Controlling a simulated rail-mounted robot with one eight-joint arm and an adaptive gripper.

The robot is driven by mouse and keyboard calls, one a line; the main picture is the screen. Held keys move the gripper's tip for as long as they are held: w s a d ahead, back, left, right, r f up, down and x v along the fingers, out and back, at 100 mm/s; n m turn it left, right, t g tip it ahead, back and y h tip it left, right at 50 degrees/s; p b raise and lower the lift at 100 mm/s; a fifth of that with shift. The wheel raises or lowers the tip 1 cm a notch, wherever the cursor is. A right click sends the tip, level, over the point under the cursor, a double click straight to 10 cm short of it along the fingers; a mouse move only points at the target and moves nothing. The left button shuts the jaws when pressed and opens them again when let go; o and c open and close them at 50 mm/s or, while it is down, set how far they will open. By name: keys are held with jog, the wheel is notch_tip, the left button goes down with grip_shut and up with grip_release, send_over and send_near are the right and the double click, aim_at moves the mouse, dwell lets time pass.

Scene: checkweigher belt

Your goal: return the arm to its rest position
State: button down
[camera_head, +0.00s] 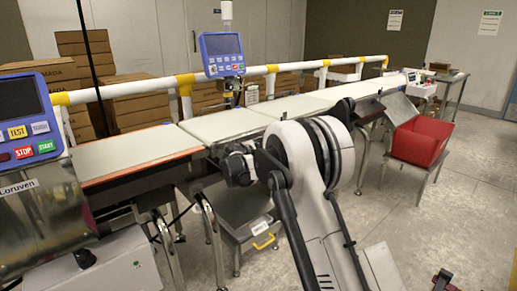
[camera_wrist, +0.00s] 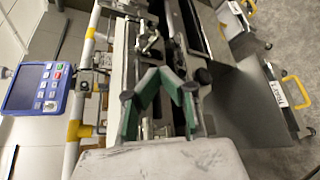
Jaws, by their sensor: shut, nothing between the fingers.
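My gripper (camera_wrist: 157,74) shows in the wrist view. Its two green-sided fingers slant inward and meet at the tips, shut with nothing held between them. Behind the tips in that view are parts of the conveyor line's frame, seen at a steep angle. In the head view my arm (camera_head: 325,220) rises from the bottom and bends in front of the conveyor line, with dark joints near the belt's front edge. The gripper cannot be made out clearly in the head view.
The conveyor belt (camera_head: 130,151) runs from left to back right, empty on its visible stretches. A blue display (camera_head: 222,52) stands behind it. A red bin (camera_head: 421,141) sits on a stand at right. Boxes (camera_head: 138,103) are stacked behind the white rail. The right floor is open.

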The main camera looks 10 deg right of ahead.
jog(key=s+d+r+m+g+y+p, duration=0.1)
jog(key=s+d+r+m+p, duration=0.15)
jog(key=s+r, duration=0.55)
jog(key=s+d+r+m+g+y+p, duration=0.15)
jog(key=s+d+r+m, duration=0.3)
jog(key=s, duration=0.65)
jog(key=s+d+r+m+g+p, duration=0.1)
jog(key=s+d+r+m, duration=0.15)
jog(key=s+r, duration=0.6)
jog(key=s+f+m+y+p, duration=0.1)
jog(key=s+f+m, duration=0.1)
jog(key=s, duration=1)
jog(key=s+a+f+m+g+y+p, duration=0.1)
jog(key=s+f+m+y+p, duration=0.1)
jog(key=s, duration=1)
jog(key=s+a+f+m+g+y+p, duration=0.1)
jog(key=s+m, duration=0.3)
jog(key=s, duration=0.8)
jog(key=shift+s+f+y+p, duration=0.2)
jog(key=shift+f+y+p, duration=0.3)
jog(key=shift+f, duration=0.1)
jog(key=shift+w+r+m, duration=0.1)
jog(key=shift+m, duration=0.15)
